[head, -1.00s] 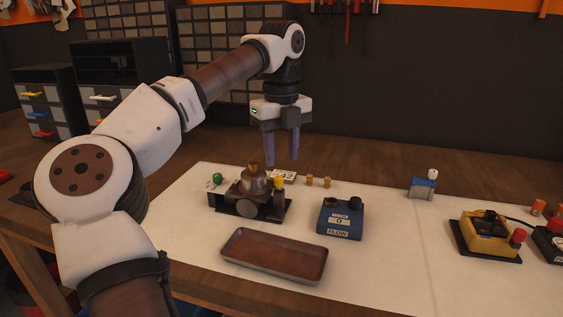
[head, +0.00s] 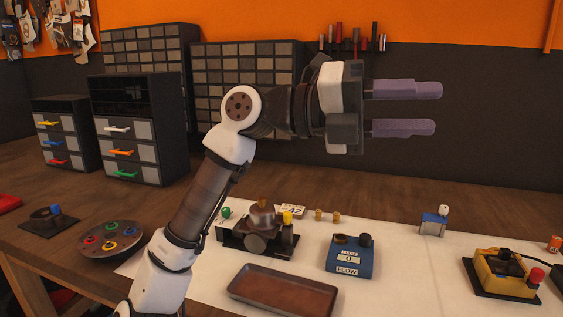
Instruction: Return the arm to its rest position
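My gripper (head: 438,108) is raised high above the bench in the head view, in front of the dark wall panel. Its two purple fingers point to the right and stand apart, with nothing between them. My arm (head: 205,205) rises from the lower left, bends at the white joint and reaches right. The gripper is well clear of everything on the bench.
On the white mat (head: 410,290) stand a metal fixture with a brass top (head: 262,222), a brown tray (head: 282,291), a blue FLOW box (head: 349,258), a small blue block (head: 433,224) and a yellow device (head: 505,272). Drawer cabinets (head: 138,130) stand behind left. A round dish (head: 110,238) lies left.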

